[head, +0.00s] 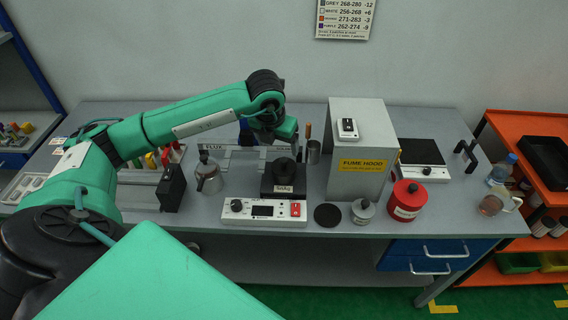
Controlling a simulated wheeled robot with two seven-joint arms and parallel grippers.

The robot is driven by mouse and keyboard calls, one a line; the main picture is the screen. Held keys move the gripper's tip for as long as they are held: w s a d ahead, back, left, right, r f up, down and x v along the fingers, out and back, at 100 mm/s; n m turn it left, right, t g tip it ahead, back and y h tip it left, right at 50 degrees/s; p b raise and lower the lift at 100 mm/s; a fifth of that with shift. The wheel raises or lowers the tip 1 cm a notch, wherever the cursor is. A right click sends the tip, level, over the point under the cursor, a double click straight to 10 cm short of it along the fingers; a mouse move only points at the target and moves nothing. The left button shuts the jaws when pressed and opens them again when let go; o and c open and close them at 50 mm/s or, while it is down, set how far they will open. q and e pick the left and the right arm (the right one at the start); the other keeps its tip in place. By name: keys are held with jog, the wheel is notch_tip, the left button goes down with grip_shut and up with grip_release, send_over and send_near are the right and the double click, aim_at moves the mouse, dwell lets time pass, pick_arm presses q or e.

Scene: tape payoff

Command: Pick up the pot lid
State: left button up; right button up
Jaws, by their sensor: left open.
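A flat dark round disc (328,215), which looks like the pot lid, lies on the grey bench near its front edge. The small dark pot (284,172) stands to its left on a black block marked SnAg, behind a white control box. My left gripper (268,138) is above the back of the bench, behind the pot and well apart from the disc. It is open; its fingers are small and partly hidden by the wrist. My right gripper is not in view.
The white control box (264,212) is left of the disc. A small jar (362,212) and a red can (407,201) are to its right. The fume hood (360,150) stands behind. The bench front (440,222) is clear at right.

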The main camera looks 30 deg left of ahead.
aim_at(284, 159)
pick_arm(q)
jog(key=p+x, duration=0.1)
jog(key=x, duration=0.3)
jog(key=shift+w+f, duration=0.1)
jog(key=shift+f, duration=0.1)
jog(key=p+x, duration=0.1)
jog(key=x, duration=0.1)
jog(key=p+x, duration=0.2)
jog(key=shift+w+d+f, duration=0.15)
jog(key=shift+w+d, duration=0.05)
jog(key=shift+w, duration=0.2)
jog(key=shift+w+f, duration=0.1)
jog(key=shift+f, duration=0.3)
jog(key=c, duration=0.8)
